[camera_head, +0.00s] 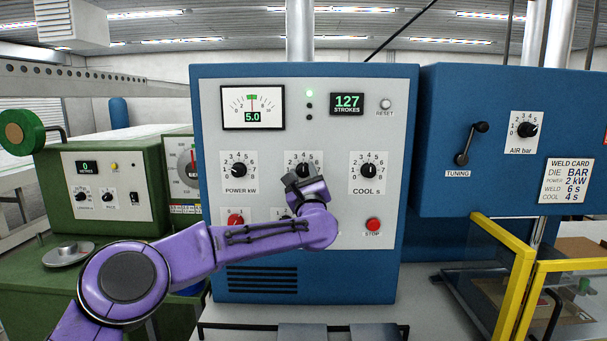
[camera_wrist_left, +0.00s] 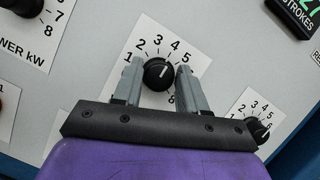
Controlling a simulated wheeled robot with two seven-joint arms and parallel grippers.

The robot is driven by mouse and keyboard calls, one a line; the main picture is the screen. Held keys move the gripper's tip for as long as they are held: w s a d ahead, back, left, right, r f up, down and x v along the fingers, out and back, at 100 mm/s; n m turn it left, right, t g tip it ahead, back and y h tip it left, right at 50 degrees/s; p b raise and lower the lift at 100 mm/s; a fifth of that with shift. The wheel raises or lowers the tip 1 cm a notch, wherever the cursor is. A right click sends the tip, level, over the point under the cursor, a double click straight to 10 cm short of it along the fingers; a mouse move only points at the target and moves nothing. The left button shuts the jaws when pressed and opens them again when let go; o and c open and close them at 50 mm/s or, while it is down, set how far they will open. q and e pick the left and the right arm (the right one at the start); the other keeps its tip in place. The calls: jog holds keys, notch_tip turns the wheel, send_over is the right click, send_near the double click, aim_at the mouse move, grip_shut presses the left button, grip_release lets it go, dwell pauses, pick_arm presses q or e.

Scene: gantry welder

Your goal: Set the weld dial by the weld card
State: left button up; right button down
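The weld card (camera_head: 567,182) on the right cabinet reads DIE BAR, POWER 2 kW, WELD 6 s, COOL 4 s. The middle dial (camera_head: 304,170) is partly hidden by my left gripper (camera_head: 303,183) in the head view; its label is covered. In the left wrist view, the black dial knob (camera_wrist_left: 158,74) sits between the two grey fingers of my left gripper (camera_wrist_left: 160,72). The fingers are spread around the knob; contact is unclear. The knob's white mark points around 4 to 5. My right gripper is not in view.
The power dial (camera_head: 239,170) is left of the middle dial, the cool dial (camera_head: 368,170) right. A red stop button (camera_head: 373,225) is below. A yellow guard frame (camera_head: 516,285) stands at right. My left arm covers the lower left panel.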

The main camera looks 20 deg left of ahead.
pick_arm(q)
jog(key=c, duration=0.5)
